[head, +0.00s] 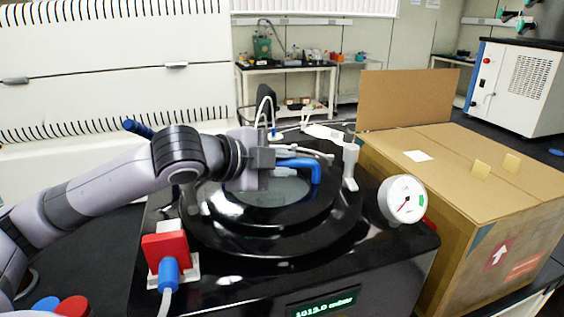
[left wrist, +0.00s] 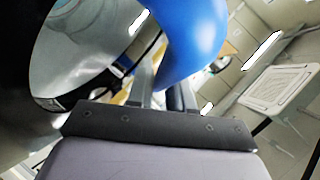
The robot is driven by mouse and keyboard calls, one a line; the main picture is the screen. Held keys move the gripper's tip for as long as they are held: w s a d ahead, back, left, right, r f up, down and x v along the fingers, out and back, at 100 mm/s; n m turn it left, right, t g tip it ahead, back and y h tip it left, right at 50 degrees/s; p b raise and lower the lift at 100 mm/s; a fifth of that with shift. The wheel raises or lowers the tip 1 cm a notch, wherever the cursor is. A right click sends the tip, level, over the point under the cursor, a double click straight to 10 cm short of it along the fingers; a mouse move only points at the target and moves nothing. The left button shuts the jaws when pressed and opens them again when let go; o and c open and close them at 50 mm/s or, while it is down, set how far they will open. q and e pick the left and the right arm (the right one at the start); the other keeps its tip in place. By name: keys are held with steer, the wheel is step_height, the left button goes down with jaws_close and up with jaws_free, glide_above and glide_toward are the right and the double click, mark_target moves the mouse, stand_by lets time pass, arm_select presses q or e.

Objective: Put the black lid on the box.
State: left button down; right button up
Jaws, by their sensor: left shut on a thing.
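The black lid (head: 285,217) is round, with a grey glass window and a blue handle (head: 314,172). It is at the top of the black machine (head: 250,290), over a wider black ring; I cannot tell whether it touches the ring. My left gripper (head: 284,158) is shut on the blue handle and hides part of the window. In the left wrist view the blue handle (left wrist: 193,45) is large and close, with the glass window (left wrist: 85,45) beside it. The cardboard box (head: 460,165) stands right of the machine, with one flap upright at the back. My right gripper is out of view.
A white dial gauge (head: 403,199) stands between the lid and the box. A red and white valve (head: 166,250) with a blue hose end is at the machine's front left. White posts (head: 350,165) surround the lid. Small tan pieces and a white label lie on the box top.

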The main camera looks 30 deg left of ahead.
arm_select(q)
steer(key=shift+r, duration=0.1)
steer(key=c, duration=0.9)
jaws_free()
steer(key=shift+f, duration=0.2)
step_height(320, 180, up, 20)
steer(key=shift+r+p, duration=0.25)
steer(key=shift+p, duration=0.4)
